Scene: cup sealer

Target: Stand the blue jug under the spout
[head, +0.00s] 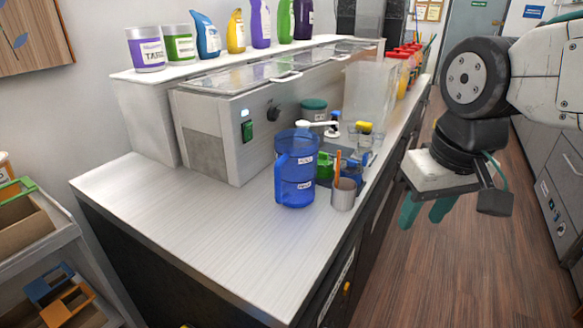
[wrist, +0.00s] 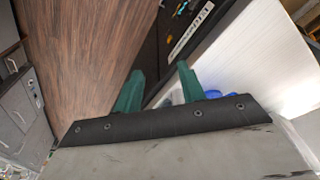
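The blue jug (head: 296,182) stands upright on the pale counter, near its front edge, with its handle on the left side. Behind its top is a white spout-like part (head: 322,126), below a green-lidded container (head: 314,106). The jug's rim overlaps that part in the picture, so I cannot tell if it is beneath it. My gripper (head: 424,212) is open and empty, to the right of the counter over the floor, apart from the jug. Its teal fingers also show in the wrist view (wrist: 159,72). A bit of blue (wrist: 213,95) shows there, mostly hidden.
A grey cup (head: 343,195) with an orange stick stands right of the jug. Green and blue items crowd behind it. A steel machine (head: 220,130) fills the back of the counter (head: 180,225). The counter's left front is clear. Wooden floor lies right.

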